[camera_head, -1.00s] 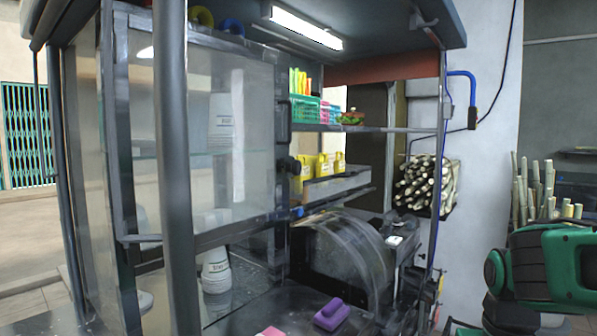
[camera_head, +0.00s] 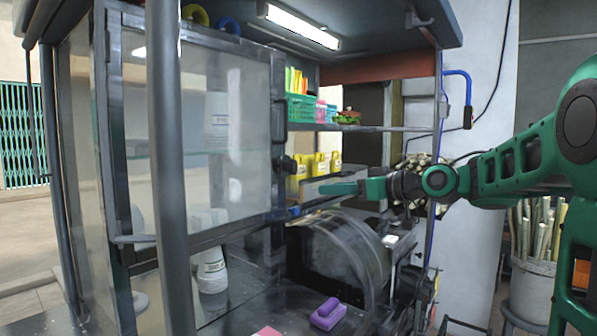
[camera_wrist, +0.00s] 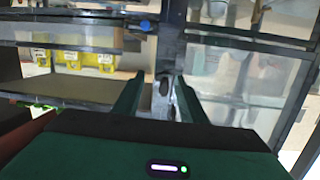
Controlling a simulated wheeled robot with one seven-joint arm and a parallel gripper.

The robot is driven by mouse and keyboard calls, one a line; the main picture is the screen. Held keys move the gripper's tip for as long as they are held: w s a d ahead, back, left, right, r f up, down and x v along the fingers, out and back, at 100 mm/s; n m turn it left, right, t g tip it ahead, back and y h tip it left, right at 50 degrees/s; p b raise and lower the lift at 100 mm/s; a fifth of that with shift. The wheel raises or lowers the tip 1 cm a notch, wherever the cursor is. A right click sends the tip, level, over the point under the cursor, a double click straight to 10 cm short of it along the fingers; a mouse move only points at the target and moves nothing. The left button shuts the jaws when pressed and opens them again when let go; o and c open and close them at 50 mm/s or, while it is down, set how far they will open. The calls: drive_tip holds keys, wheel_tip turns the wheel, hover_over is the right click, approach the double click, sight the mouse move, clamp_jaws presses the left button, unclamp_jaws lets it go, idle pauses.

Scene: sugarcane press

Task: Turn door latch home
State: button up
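The door latch (camera_head: 286,165) is a dark knob on the right edge of the framed glass door (camera_head: 245,120), beside a dark vertical handle. My gripper (camera_head: 325,188) reaches in from the right at about shelf height, with its fingertips right of the latch and a little lower in the picture. In the wrist view my gripper (camera_wrist: 160,90) is open, one green finger on each side. A dark and grey piece, seemingly the latch (camera_wrist: 163,80), shows between the fingertips. I cannot tell whether they touch it. The wrist view looks upside down.
Yellow containers (camera_head: 320,165) stand on a shelf close to my gripper, and a blue part (camera_wrist: 145,25) is near the latch. A round clear cover (camera_head: 345,255) lies below. A grey post (camera_head: 170,170) stands in front of the door.

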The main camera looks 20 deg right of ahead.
drive_tip(key=n+y, duration=0.1)
drive_tip(key=y, duration=0.1)
approach(296, 166)
drive_tip(key=shift+t, duration=0.4)
drive_tip(key=x, duration=0.9)
drive_tip(key=shift+s+a+f, duration=0.1)
drive_tip(key=shift+a+f, duration=0.1)
drive_tip(key=shift+f, duration=0.1)
drive_tip(key=shift+d, duration=0.1)
clamp_jaws()
